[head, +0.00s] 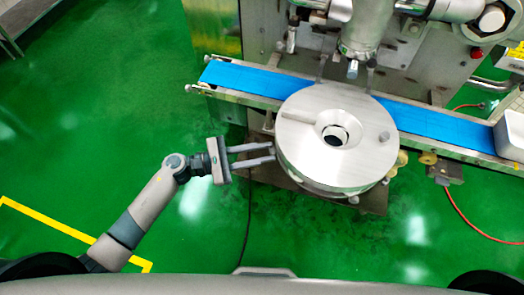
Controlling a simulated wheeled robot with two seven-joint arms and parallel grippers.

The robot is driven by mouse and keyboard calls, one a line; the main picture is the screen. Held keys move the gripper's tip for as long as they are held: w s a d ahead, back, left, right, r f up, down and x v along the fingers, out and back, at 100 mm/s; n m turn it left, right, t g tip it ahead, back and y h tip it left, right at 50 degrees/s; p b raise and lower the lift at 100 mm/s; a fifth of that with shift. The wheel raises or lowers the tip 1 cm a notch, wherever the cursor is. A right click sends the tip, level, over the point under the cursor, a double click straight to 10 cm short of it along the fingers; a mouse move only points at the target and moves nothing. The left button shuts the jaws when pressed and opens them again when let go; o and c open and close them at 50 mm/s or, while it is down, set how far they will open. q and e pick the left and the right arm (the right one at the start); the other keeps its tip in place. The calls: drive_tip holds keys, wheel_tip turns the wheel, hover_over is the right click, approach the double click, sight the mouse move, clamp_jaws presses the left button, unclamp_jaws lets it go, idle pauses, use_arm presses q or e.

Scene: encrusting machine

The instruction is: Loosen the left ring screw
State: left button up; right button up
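The encrusting machine's round metal disc (300,127) with a central hole sits over the blue conveyor. I cannot clearly make out the left ring screw; two thin upright metal parts, a left one (322,68) and a right one (370,76), stand behind the disc. My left gripper (273,153) is at the disc's left edge, its two fingers apart and pointing right. Nothing shows clearly between the fingers, and I cannot tell whether the tips touch the disc. My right gripper is not in view.
The blue conveyor belt (240,78) runs behind the disc from upper left to lower right. A metal nozzle (353,70) hangs just behind the disc. A yellowish knob (402,158) is at its right. A white box (512,135) is at the right edge.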

use_arm(q)
clamp_jaws()
